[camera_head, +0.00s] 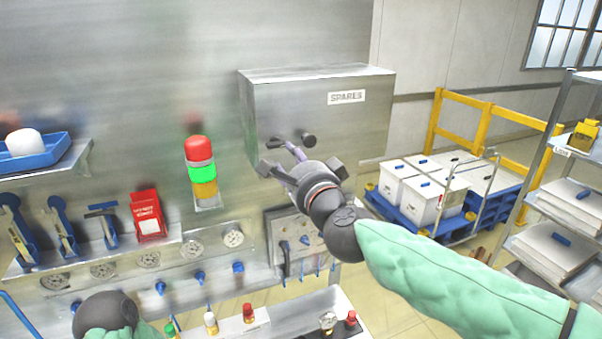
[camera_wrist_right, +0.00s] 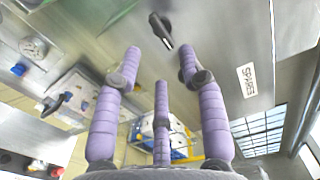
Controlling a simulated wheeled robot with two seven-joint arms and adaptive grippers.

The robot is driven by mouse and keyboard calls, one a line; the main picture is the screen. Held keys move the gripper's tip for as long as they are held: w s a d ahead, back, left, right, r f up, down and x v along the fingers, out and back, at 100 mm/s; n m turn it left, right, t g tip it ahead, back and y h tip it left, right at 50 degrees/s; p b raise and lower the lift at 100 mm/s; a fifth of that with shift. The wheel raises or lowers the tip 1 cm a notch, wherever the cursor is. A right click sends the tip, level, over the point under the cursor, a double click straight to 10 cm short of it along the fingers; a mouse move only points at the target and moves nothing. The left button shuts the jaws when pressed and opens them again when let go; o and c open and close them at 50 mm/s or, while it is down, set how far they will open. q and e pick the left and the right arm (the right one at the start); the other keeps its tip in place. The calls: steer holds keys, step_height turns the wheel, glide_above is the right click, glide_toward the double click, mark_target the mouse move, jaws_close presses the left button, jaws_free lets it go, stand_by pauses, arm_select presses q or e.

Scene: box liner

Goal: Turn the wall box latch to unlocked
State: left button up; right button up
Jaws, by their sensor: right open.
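The wall box (camera_head: 290,100) is a grey metal box with a SPARES label, fixed to the wall in the head view. Its black latch knob (camera_head: 307,138) sticks out low on the front. In the right wrist view the latch (camera_wrist_right: 161,30) shows as a dark handle with a pale tip, just beyond the fingers. My right gripper (camera_head: 288,150) is in front of the box's lower edge, its purple fingers spread. In the wrist view the open right gripper (camera_wrist_right: 160,62) holds nothing and appears apart from the latch. My left gripper is out of view; only part of that arm shows.
Below are a wall panel with a lever (camera_head: 285,255) and a bench (camera_head: 290,315) with small bottles. A signal light (camera_head: 200,165) stands left of the box. A cart with white bins (camera_head: 435,198) and a shelf rack (camera_head: 555,200) are at right.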

steer(key=v, duration=0.5)
steer(key=shift+f, duration=0.1)
steer(key=w+f+n+g+h+b, duration=0.1)
steer(key=w+f+n+g+b, duration=0.15)
steer(key=f, duration=0.95)
steer(key=w+f+n+g+h+b, duration=0.15)
steer(key=w+f, duration=0.25)
steer(key=f, duration=0.8)
steer(key=s+d+f+n+g+b, duration=0.1)
steer(key=d+f+g+b, duration=0.1)
steer(key=f, duration=1.1)
steer(key=s+d+f+n+g+b, duration=0.1)
steer(key=d+f+n+g+b, duration=0.15)
steer(key=f, duration=1.05)
steer(key=s+d+f+n+g+b, duration=0.1)
steer(key=s+f+g+b, duration=0.15)
steer(key=s+f, duration=0.65)
steer(key=s+d+f+n+g+b, duration=0.1)
steer(key=s+f+n+g+b, duration=0.15)
steer(key=f, duration=1.35)
steer(key=s+f+n+g+b, duration=0.1)
steer(key=s+f+g+b, duration=0.2)
steer(key=s+f, duration=0.9)
steer(key=s+y, duration=0.1)
steer(key=s, duration=0.3)
steer(key=shift+a+f, duration=0.35)
steer(key=shift+f, duration=0.05)
